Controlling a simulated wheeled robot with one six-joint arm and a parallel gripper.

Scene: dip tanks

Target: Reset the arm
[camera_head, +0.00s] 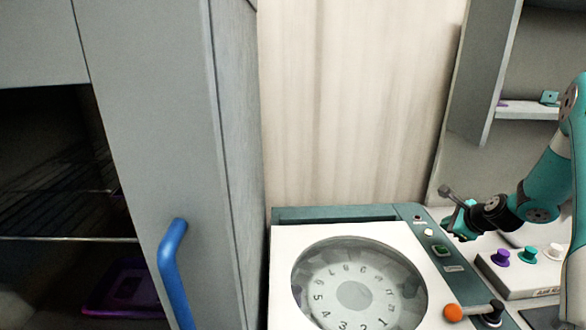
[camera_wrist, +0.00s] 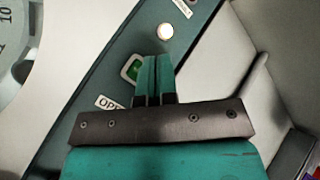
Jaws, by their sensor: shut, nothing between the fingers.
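My teal arm (camera_head: 545,185) reaches in from the right edge in the head view. My gripper (camera_head: 447,224) hangs over the right-hand control strip of a white and teal machine with a round window. In the wrist view my gripper (camera_wrist: 153,60) has its two teal fingers together, with nothing between them. The fingertips lie beside a green button (camera_wrist: 131,68) and below a round lit white button (camera_wrist: 165,31) in the picture. I cannot tell whether the fingertips touch the panel. The green button also shows in the head view (camera_head: 440,249).
The machine's round window (camera_head: 355,288) shows a numbered dial. An orange knob (camera_head: 453,312) is at its front right. A box with purple (camera_head: 500,257), teal and white knobs stands right of it. A tall grey cabinet with a blue handle (camera_head: 172,270) stands at left.

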